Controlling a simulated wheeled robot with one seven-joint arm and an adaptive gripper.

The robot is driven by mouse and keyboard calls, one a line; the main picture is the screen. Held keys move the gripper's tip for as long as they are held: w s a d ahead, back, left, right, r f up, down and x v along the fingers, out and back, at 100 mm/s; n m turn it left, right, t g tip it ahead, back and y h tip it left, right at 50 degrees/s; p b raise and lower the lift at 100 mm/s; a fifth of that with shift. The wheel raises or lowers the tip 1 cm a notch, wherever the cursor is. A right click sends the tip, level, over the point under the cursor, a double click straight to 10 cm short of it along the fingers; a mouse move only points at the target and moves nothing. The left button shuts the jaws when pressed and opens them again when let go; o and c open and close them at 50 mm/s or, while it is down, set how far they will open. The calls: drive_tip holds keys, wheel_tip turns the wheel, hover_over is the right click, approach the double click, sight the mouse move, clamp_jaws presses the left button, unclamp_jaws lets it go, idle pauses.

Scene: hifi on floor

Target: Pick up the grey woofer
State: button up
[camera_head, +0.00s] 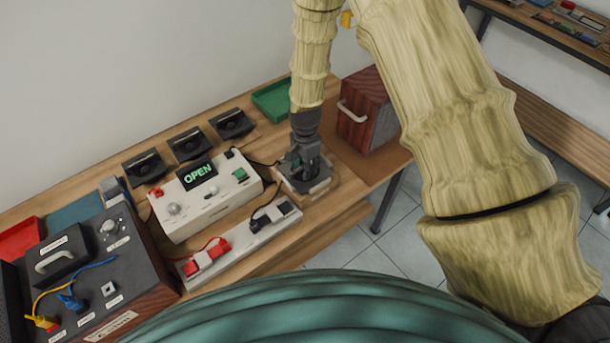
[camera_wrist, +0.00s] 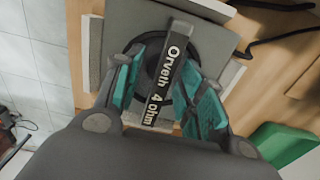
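The grey woofer (camera_head: 318,188) is a square grey plate in a pale tray-like surround on the wooden table. In the wrist view the woofer (camera_wrist: 132,22) has a dark round centre crossed by a black bar marked "Orveth 4 ohm" (camera_wrist: 168,75). My gripper (camera_head: 304,160) is directly over it, pointing down, and hides much of it in the head view. In the wrist view my gripper (camera_wrist: 163,75) has its teal-padded fingers on either side of the bar, with gaps to it. Whether the fingertips touch the plate cannot be told.
A white box (camera_head: 205,195) with an "OPEN" display and a white strip (camera_head: 238,243) stand close left. A reddish wooden box (camera_head: 367,110) with a handle stands behind right. A green tray (camera_head: 272,100) and black units (camera_head: 188,146) are at the back. The table's front edge is near.

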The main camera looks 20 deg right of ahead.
drive_tip(key=shift+c, duration=0.3)
clamp_jaws()
drive_tip(key=shift+r, duration=0.2)
drive_tip(key=shift+r, duration=0.2)
drive_tip(key=shift+r+b, duration=1.7)
drive_tip(key=shift+r, duration=3.2)
